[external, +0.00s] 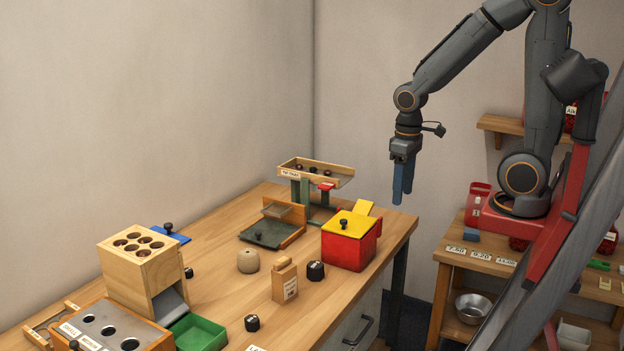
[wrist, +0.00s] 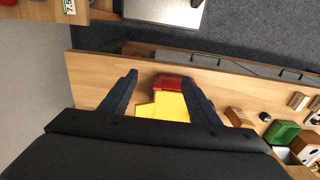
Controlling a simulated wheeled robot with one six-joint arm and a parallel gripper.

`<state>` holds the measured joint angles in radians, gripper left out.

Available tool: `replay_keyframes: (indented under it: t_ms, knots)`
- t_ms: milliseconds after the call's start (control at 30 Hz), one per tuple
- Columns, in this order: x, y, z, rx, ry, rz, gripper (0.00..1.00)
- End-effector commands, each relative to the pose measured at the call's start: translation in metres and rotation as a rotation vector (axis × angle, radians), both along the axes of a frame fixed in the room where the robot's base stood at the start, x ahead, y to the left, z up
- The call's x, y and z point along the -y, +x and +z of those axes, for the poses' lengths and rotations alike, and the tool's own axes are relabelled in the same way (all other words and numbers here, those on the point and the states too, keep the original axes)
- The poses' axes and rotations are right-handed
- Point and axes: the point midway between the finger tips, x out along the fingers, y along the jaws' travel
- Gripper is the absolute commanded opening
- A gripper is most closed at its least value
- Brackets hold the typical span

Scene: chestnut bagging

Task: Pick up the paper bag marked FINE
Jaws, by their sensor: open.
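A tan paper bag (external: 285,284) with a folded top and a small label stands upright on the bench, left of the red box. I cannot read its label. A brown shape right of my fingers in the wrist view (wrist: 238,117) looks like the same bag. Two more tan bag-like items (wrist: 298,101) (wrist: 315,104) lie at the right of that view, their marks unreadable. My gripper (external: 402,190) hangs fingers down, high above the bench's right end and away from the bag. Its two fingers (wrist: 161,78) are spread and empty.
The red box (external: 350,248) with a yellow lid lies below my fingers. Dark weights (external: 315,271) (external: 252,322) stand close on either side of the bag. A beige round object (external: 248,261), a wooden holed block (external: 142,270) and a green tray (external: 198,335) stand farther left.

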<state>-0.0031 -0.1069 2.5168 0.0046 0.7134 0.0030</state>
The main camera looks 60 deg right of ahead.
Motion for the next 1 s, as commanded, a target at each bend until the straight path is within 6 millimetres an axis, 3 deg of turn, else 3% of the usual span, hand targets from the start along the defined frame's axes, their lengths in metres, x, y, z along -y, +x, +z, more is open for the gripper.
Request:
replay_keyframes:
  t_ms: [367,533,667,800,1000]
  knots:
    - [-0.043,0.043,0.005,0.006,0.073,-0.299,0.56]
    - [-0.075,0.070,0.007,-0.003,0.126,-0.505,0.56]
    - [-0.114,0.097,0.007,-0.030,0.184,-0.731,0.56]
    - [-0.169,0.128,0.006,-0.087,0.254,-1.031,0.56]
    - [-0.227,0.153,0.005,-0.173,0.310,-1.336,0.56]
